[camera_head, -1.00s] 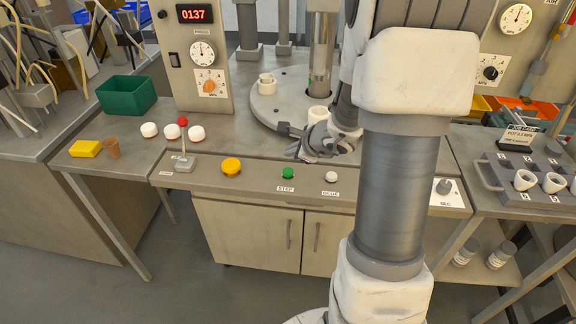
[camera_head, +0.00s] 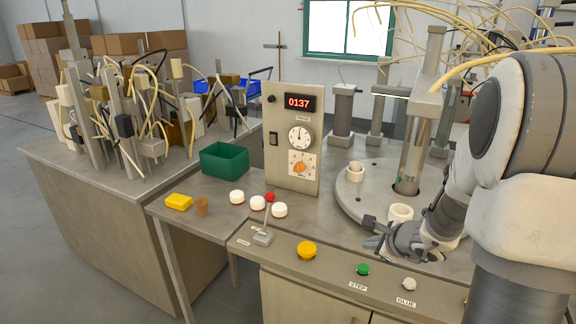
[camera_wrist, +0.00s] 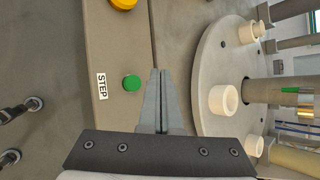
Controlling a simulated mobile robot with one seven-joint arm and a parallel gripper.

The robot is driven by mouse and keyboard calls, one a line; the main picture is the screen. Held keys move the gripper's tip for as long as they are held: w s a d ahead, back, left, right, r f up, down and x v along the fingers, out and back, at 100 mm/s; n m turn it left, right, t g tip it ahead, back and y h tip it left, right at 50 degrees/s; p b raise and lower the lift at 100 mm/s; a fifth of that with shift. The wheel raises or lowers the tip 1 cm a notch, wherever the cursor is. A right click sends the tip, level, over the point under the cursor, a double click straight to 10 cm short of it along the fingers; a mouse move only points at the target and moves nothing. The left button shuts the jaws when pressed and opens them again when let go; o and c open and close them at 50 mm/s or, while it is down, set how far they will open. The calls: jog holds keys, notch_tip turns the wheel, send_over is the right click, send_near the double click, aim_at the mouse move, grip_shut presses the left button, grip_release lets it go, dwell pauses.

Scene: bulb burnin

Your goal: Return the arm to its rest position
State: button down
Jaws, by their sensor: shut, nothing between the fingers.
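My gripper (camera_head: 380,243) is at the right in the head view, above the worktop between the control ledge and the round plate. It also shows in the wrist view (camera_wrist: 162,75), its two fingers together with nothing between them. In that view the green STEP button (camera_wrist: 131,83) lies just left of the fingertips, apart from them. The STEP button also shows in the head view (camera_head: 363,269), below and left of the gripper. My arm reaches in from the right edge and hides part of the round plate.
The round plate (camera_head: 347,197) carries white cups (camera_head: 355,172) under a vertical column (camera_head: 414,150). A panel (camera_head: 277,175) reads 0137. Left of it are a green bin (camera_head: 224,161), white knobs, a yellow block (camera_head: 178,202) and a brown cup (camera_head: 202,207). A yellow button (camera_head: 307,250) sits on the ledge.

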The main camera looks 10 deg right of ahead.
jog(key=s+a+r+n+g+y+p, duration=0.15)
jog(key=s+a+r+n, duration=0.25)
jog(key=a+r+n, duration=0.4)
jog(key=s+a+r+n+y+p, duration=0.1)
jog(key=s+a+r+n+y, duration=0.1)
jog(key=s+a+r+n, duration=0.55)
jog(key=s+d+r+n+g+h+p, duration=0.1)
jog(key=s+r+n+g+h+p, duration=0.1)
jog(key=s+r+n+h, duration=0.3)
jog(key=s+n, duration=0.4)
jog(key=s, duration=0.3)
jog(key=shift+s+d+r+n+p, duration=0.2)
jog(key=shift+n+p, duration=0.15)
jog(key=shift+p, duration=0.05)
